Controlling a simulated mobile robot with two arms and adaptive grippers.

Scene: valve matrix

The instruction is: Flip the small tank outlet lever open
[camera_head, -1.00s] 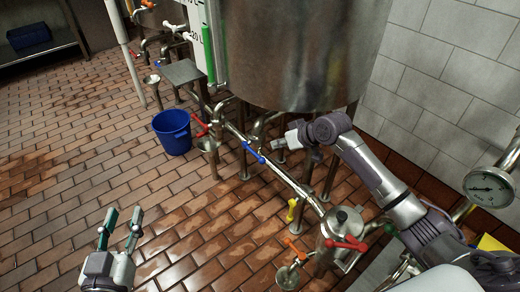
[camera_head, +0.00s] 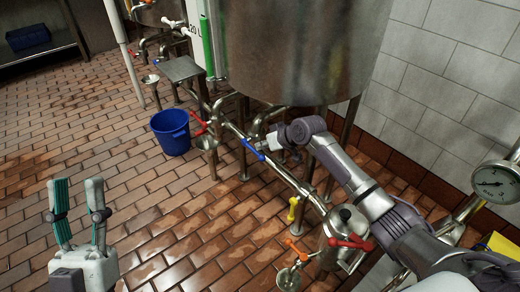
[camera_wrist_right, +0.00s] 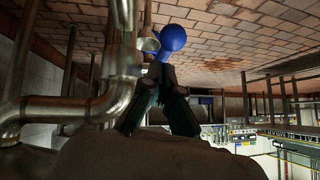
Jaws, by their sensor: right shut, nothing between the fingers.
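A blue lever (camera_head: 253,151) sits on the steel pipe below the big tank (camera_head: 295,50). My right gripper (camera_head: 272,141) is just to the right of this lever, its fingers small and partly hidden by my wrist. In the right wrist view its dark fingers (camera_wrist_right: 160,75) are shut and empty, with a rounded blue handle end (camera_wrist_right: 173,37) just beyond their tips. I cannot tell whether they touch. My left gripper (camera_head: 77,183) is open and empty over the floor at the lower left. The frames do not show clearly which lever is the small tank outlet lever.
Other levers are red (camera_head: 198,124), yellow (camera_head: 292,209), orange (camera_head: 296,249) and red on a small steel vessel (camera_head: 347,220). A blue bucket (camera_head: 171,132) stands on the tiles. A pressure gauge (camera_head: 494,183) is at right. Floor at left is clear.

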